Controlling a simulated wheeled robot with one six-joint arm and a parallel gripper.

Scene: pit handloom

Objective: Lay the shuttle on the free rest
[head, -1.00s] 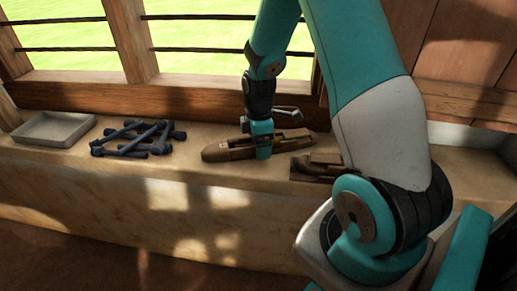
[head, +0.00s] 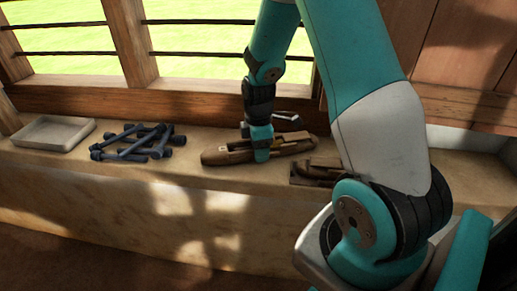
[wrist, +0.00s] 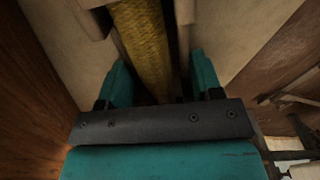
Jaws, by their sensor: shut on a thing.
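A brown wooden shuttle (head: 222,156), long with pointed ends, lies along the pale ledge in the head view. My gripper (head: 262,156) reaches down over its middle and is shut on it. In the wrist view, my gripper's teal fingers (wrist: 160,84) stand on either side of the shuttle, whose yellow yarn (wrist: 145,45) runs between its wooden sides. I cannot tell whether the shuttle touches the ledge. A second brown wooden piece (head: 306,172) lies to the right, partly hidden by my arm; I cannot tell whether it is a rest.
Several dark blue-grey bobbin-like rods (head: 135,140) lie heaped left of the shuttle on the ledge (head: 100,182). A shallow grey tray (head: 50,133) stands at the far left. A barred wooden window frame (head: 190,99) rises behind. Bare ledge shows between rods and shuttle.

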